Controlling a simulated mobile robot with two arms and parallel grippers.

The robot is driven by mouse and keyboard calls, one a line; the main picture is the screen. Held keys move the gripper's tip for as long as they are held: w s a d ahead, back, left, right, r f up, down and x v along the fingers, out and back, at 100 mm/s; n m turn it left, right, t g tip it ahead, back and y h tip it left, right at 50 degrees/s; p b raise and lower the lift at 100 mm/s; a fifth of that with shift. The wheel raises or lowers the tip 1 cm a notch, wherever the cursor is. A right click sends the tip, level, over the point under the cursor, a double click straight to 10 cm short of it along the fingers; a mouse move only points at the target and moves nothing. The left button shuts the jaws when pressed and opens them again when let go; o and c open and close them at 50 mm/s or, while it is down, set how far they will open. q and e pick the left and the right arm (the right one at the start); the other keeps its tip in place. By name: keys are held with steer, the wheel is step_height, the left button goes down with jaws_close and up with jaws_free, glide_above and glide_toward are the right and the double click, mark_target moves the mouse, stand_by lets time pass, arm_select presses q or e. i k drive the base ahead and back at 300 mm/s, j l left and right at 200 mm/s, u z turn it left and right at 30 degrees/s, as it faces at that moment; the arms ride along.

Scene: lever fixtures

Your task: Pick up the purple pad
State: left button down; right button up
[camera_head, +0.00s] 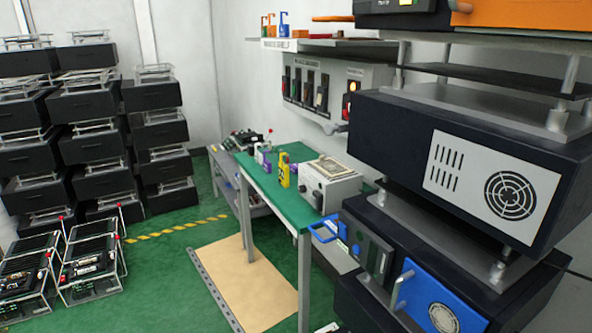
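I cannot pick out a purple pad for certain. A small purple-tinted item (265,157) stands near the far end of the green-topped table (272,212), partly beside other things, and its shape is too small to tell. Neither of my grippers shows in this view.
A yellow container (284,169) and a beige box device (330,187) stand on the table. Stacked dark machines (460,165) fill the right side. Black stacked units (90,140) stand at the left. Green floor (165,275) is open between, with a tan mat (245,285) by the table.

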mark_target(294, 168)
steer(key=i+j+z, duration=0.1)
steer(key=i+j, duration=0.45)
steer(key=i, duration=0.15)
steer(key=i+j, duration=0.55)
steer(key=i+z, duration=0.05)
steer(key=i, duration=0.05)
